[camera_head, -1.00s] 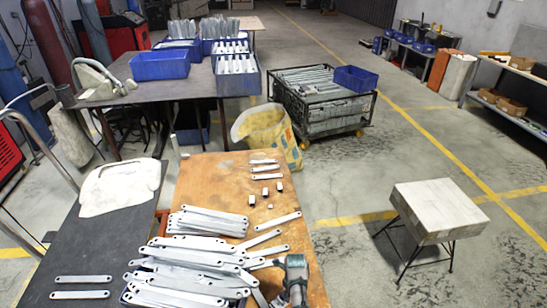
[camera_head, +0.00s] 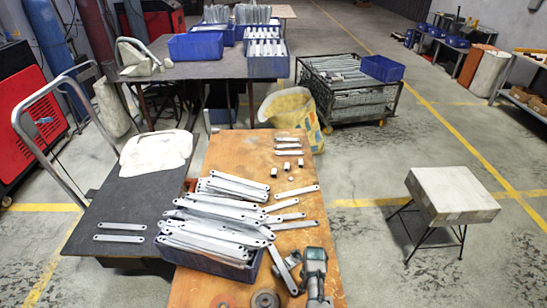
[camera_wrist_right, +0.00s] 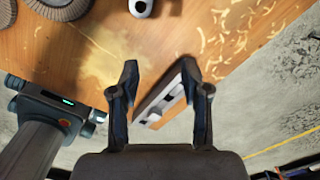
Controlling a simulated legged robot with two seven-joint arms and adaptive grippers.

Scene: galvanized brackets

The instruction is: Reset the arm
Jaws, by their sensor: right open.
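My right gripper (camera_wrist_right: 165,85) shows only in the right wrist view. Its two dark fingers are apart, above the edge of the wooden table (camera_wrist_right: 180,40). A pale metal piece with dark openings (camera_wrist_right: 168,98) lies between and beyond the fingers; I cannot tell whether they touch it. My left gripper is in neither view. In the head view, a large pile of galvanized brackets (camera_head: 215,225) overfills a blue bin (camera_head: 238,273) on the orange-brown table (camera_head: 225,157).
A dark tool (camera_head: 315,268) lies by the table's right edge, near discs (camera_head: 265,300). Two brackets (camera_head: 120,232) lie on the dark cart (camera_head: 115,205). A stool (camera_head: 450,195) stands right. In the wrist view, a dark device (camera_wrist_right: 50,105) with a grey cylinder is left.

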